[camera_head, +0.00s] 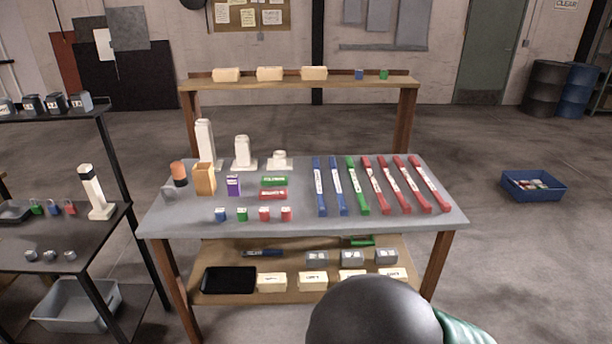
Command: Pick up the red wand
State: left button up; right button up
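Several red wands lie side by side on the right part of the grey table, running from front to back. The leftmost red wand (382,201) is beside a green wand (357,199). The rightmost red wand (439,198) is near the table's right edge. Each has a pale label around its middle. Two blue wands (319,200) lie left of the green one. Neither of my grippers is in view, and no gripper touches a wand.
The table (250,229) also holds white stands (205,147), small coloured blocks (264,214) and an orange box (204,179). A raised shelf (300,82) runs along its back. A dark side table (90,238) stands left. A blue crate (533,192) sits on the floor at right.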

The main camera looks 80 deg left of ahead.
aim_at(385, 209)
jog(key=u, duration=2.3)
jog(key=z, duration=4.7)
jog(key=u, duration=4.75)
jog(key=i+z, duration=0.3)
jog(key=i, duration=0.3)
jog(key=i+j+z, duration=0.25)
jog(key=i, duration=0.35)
